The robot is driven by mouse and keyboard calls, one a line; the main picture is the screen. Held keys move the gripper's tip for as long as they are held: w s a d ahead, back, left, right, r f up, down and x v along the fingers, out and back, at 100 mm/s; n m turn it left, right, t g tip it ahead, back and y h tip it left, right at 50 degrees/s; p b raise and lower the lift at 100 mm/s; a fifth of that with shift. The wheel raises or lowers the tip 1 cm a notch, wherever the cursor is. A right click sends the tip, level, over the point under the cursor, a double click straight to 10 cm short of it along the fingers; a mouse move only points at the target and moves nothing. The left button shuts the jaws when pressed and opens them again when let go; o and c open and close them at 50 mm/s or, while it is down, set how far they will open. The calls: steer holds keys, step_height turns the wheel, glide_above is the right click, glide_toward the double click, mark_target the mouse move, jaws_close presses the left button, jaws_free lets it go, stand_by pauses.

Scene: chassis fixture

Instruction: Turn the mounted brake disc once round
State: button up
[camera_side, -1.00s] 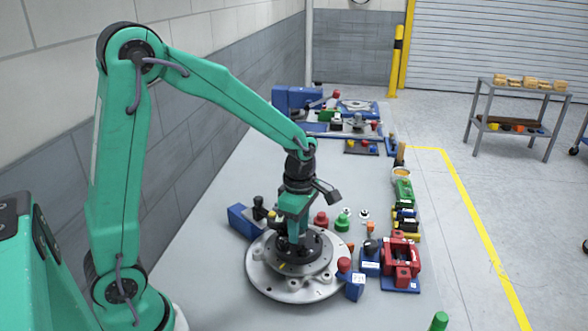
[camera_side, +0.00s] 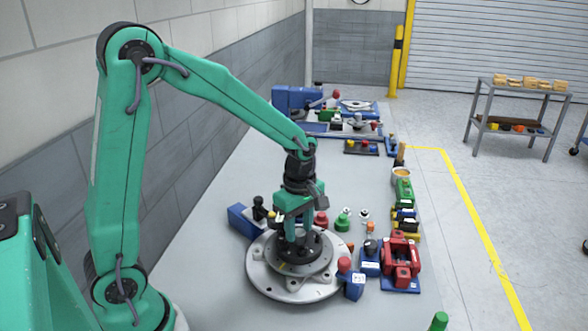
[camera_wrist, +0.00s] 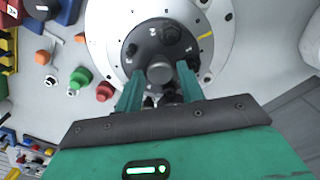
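The mounted brake disc (camera_side: 327,287) is a pale grey round plate lying flat, with a dark hub on top. In the wrist view the disc (camera_wrist: 101,28) fills the top; its dark hub (camera_wrist: 147,36) carries a round central knob (camera_wrist: 160,72) and several bolts. A yellow mark (camera_wrist: 207,35) shows near the hub's edge. My gripper (camera_side: 294,243) points down at the hub. In the wrist view its green fingers (camera_wrist: 158,72) stand apart, with the central knob showing between their tips and a gap on each side. Contact with the hub parts cannot be told.
A blue block (camera_side: 354,287) with a red knob stands close to the disc's right. A red fixture (camera_side: 401,262), a green knob (camera_side: 343,220) and a red knob (camera_side: 321,218) stand nearby. A blue block (camera_side: 243,221) lies at left.

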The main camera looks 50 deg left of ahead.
steer(key=shift+m, duration=1.2)
steer(key=shift+m, duration=0.3)
steer(key=shift+m, duration=1.4)
steer(key=shift+m, duration=0.3)
steer(key=shift+m, duration=1.5)
